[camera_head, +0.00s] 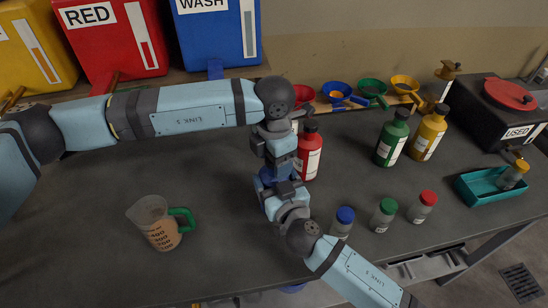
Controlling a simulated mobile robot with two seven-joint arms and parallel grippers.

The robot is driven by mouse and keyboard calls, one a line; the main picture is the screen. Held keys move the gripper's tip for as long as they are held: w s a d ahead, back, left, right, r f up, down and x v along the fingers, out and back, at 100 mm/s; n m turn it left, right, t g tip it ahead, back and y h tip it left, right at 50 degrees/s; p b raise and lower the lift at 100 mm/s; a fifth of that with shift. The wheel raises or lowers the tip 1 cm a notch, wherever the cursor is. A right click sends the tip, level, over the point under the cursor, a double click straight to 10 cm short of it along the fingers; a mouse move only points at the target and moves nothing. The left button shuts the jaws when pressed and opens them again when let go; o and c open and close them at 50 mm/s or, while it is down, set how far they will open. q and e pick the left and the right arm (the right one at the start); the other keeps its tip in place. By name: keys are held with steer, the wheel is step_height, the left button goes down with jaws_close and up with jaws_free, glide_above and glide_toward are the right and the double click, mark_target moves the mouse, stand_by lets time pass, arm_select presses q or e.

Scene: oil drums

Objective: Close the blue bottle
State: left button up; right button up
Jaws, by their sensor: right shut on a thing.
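The blue bottle (266,177) is mostly hidden behind my two grippers near the middle of the table; only blue patches show. My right gripper (280,188), on the arm from the lower right, is shut on it. My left gripper (279,160), on the arm from the left, points down directly above the bottle. Its fingertips are hidden, so I cannot tell whether it holds a cap or touches the bottle's top. The bottle's mouth is hidden too.
Red (309,153), green (392,140) and yellow (429,133) bottles stand to the right. Small jars with blue (343,222), green (383,216) and red (421,208) lids stand nearer the front. A measuring jug (158,226) stands left, with clear tabletop around it. Funnels (338,91) line the back.

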arm_select(q)
step_height(320, 180, up, 12)
stand_by(0.7)
arm_select(e)
steer(key=o, duration=1.7)
steer(key=shift+s, duration=0.1)
steer(key=shift+s+d+f, duration=0.1)
steer(key=shift+s, duration=0.15)
arm_select(q)
step_height(320, 180, down, 3)
steer(key=b, duration=0.3)
arm_select(e)
steer(key=v, duration=1.3)
steer(key=shift+s, duration=0.1)
